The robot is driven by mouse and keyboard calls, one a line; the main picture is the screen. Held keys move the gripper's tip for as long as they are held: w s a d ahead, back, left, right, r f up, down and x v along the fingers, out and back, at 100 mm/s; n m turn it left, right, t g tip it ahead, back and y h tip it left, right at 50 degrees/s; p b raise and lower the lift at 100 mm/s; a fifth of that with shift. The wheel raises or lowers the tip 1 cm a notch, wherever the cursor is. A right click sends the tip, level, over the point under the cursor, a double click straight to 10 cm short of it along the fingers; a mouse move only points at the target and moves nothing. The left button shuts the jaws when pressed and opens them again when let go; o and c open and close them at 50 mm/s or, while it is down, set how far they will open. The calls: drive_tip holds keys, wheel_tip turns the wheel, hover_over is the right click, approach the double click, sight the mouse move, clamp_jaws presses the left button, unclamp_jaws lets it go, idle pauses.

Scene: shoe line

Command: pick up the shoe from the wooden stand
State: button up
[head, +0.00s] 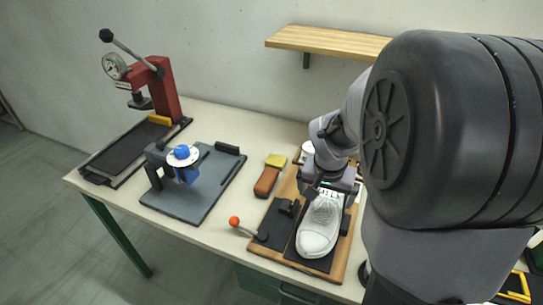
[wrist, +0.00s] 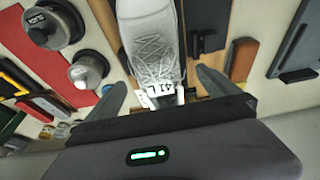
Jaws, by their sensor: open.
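A white lace-up shoe (head: 319,226) lies on the black pad of the wooden stand (head: 337,272), its toe toward the table's front edge. In the wrist view the shoe (wrist: 152,45) is at the top centre, its laces showing and its toe cut off by the frame. My gripper (head: 332,192) is over the heel end of the shoe in the head view. In the wrist view my gripper (wrist: 160,92) is open, with one dark finger on each side of the shoe's near end. I cannot tell whether the fingers touch it.
A lever with an orange knob (head: 234,221) sticks out left of the stand. A brush (head: 269,176) lies beside it. A grey fixture with a blue knob (head: 181,152) and a red press (head: 163,90) stand farther left. A wooden shelf (head: 330,41) hangs behind.

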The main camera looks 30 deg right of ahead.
sight(326, 204)
drive_tip(key=b+x, duration=0.3)
drive_tip(key=x, duration=0.3)
drive_tip(key=shift+d+f, duration=0.2)
drive_tip(key=shift+d, duration=0.05)
drive_tip(key=shift+w+d+f, duration=0.1)
drive_tip(key=shift+d+f, duration=0.05)
drive_tip(key=shift+f, duration=0.15)
drive_tip(key=shift+r, duration=0.2)
drive_tip(key=shift+c, duration=0.2)
drive_tip(key=c, duration=1.6)
drive_tip(key=shift+o, duration=0.2)
